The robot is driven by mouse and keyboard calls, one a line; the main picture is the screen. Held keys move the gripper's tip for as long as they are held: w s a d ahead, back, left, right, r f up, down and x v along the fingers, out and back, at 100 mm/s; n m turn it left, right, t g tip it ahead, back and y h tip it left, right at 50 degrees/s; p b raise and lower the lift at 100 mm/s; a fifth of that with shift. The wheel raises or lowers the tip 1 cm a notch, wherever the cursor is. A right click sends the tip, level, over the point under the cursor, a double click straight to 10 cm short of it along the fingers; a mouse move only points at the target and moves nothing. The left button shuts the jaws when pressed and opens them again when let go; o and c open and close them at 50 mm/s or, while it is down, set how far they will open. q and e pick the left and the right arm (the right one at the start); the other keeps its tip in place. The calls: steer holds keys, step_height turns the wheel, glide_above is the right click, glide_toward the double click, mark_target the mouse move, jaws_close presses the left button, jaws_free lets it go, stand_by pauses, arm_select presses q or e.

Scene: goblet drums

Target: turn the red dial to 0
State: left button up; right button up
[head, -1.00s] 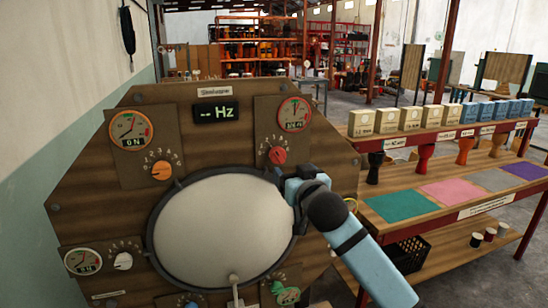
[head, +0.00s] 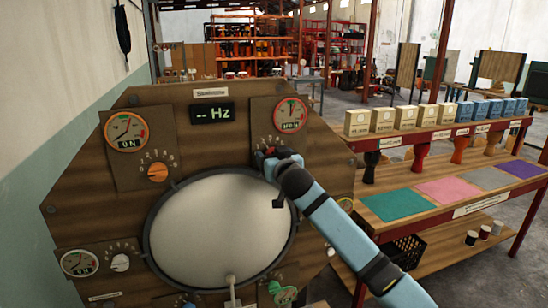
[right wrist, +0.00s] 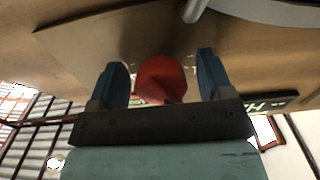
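The red dial (right wrist: 161,78) shows in the right wrist view, between the two blue fingers of my right gripper (right wrist: 161,68). The fingers are open, one on each side of the dial, with a gap visible on both sides. In the head view my right gripper (head: 266,157) is at the upper right of the wooden panel (head: 75,200), in front of the red dial's place, and hides the dial there. The gauge (head: 290,115) above it has a red rim and a small display. The dial's pointer setting cannot be read. My left gripper is not in view.
An orange dial (head: 157,172) sits at the panel's upper left, a white dial (head: 120,263) and a green dial (head: 284,292) lower down. A large round drumhead (head: 205,230) fills the middle. A shelf table (head: 440,135) with boxes and goblet drums stands at the right.

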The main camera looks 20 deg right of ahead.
steer(key=c, duration=0.8)
